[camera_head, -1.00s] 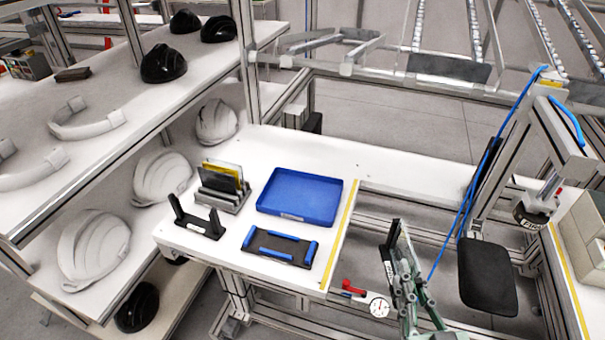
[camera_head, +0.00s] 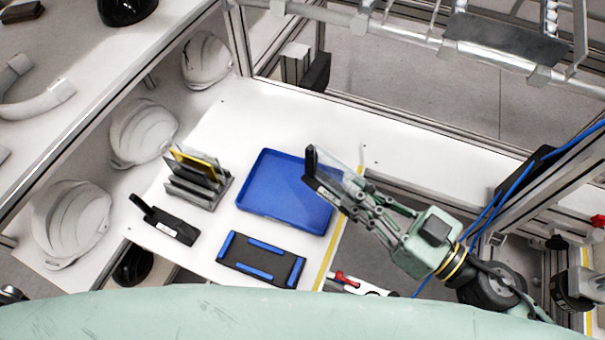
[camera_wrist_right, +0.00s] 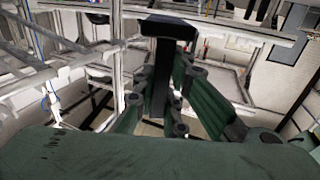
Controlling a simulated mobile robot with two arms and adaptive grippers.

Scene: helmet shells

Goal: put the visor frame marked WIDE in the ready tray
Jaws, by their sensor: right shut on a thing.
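My right gripper (camera_head: 348,196) is shut on a black visor frame (camera_head: 313,172) with a clear pane. The frame is upright and overlaps the right edge of the blue tray (camera_head: 262,212) in the head view, seemingly held above it. A white label on the frame is too small to read. In the right wrist view the dark frame (camera_wrist_right: 168,28) shows between the fingers (camera_wrist_right: 166,98). The blue tray is empty. A second black frame (camera_head: 165,222) lies on the table at the left, its label unreadable. My left gripper is out of view.
A grey rack (camera_head: 190,192) with upright plates, one yellow, stands left of the tray. A dark fixture with blue edges (camera_head: 262,259) lies in front. White helmet shells (camera_head: 143,132) sit on the left shelf. The white table (camera_head: 270,115) is clear behind the tray.

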